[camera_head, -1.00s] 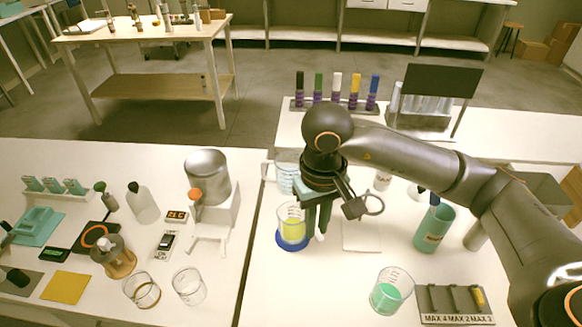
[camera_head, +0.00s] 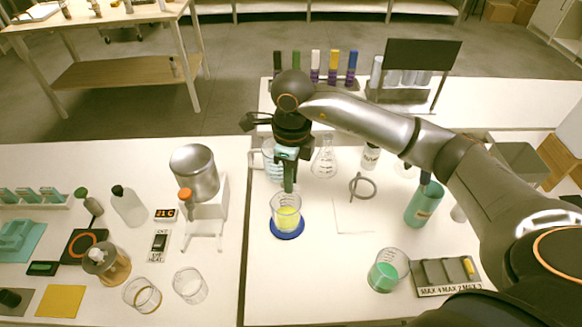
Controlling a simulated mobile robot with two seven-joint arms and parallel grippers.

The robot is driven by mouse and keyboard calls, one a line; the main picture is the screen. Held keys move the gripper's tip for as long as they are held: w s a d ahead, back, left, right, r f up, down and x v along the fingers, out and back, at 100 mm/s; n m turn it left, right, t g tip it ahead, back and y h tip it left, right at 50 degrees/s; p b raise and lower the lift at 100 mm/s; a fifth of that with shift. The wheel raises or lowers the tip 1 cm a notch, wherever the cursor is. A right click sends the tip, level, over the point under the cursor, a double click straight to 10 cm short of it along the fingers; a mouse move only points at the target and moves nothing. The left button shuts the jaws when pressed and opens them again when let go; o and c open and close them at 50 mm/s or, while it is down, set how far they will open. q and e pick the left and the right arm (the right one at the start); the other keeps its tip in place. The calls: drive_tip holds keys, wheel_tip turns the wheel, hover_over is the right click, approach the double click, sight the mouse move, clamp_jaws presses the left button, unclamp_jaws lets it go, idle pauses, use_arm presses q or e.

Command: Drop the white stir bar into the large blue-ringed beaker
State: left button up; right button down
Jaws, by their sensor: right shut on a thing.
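A glass beaker (camera_head: 286,208) with yellow liquid stands on a blue ring-like base (camera_head: 287,232) on the right-hand bench. My right gripper (camera_head: 289,188) points down over this beaker, its fingertips at about the height of the far rim. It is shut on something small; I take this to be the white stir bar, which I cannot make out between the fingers. Whether the fingertips are inside the rim or just behind it I cannot tell. My left gripper is not in view.
Behind my gripper stand another beaker (camera_head: 270,160) and a conical flask (camera_head: 324,160). To the right are a grey ring (camera_head: 362,187), a white sheet (camera_head: 352,216), a teal bottle (camera_head: 424,204) and a beaker of green liquid (camera_head: 386,272). The bench front below the blue base is clear.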

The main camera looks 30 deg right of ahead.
wheel_tip(320, 180, down, 7)
drive_tip(key=w+d+m+b, duration=0.1)
drive_tip(key=w+m+b, duration=0.1)
drive_tip(key=m, duration=1.2)
drive_tip(key=shift+w+d+f+b, duration=0.15)
drive_tip(key=shift+w+d+b, duration=0.15)
drive_tip(key=shift+b, duration=0.35)
drive_tip(key=c, duration=0.8)
unclamp_jaws()
drive_tip(key=shift+o, duration=0.2)
wheel_tip(320, 180, up, 13)
drive_tip(key=shift+f+b, duration=0.2)
drive_tip(key=shift+b, duration=0.1)
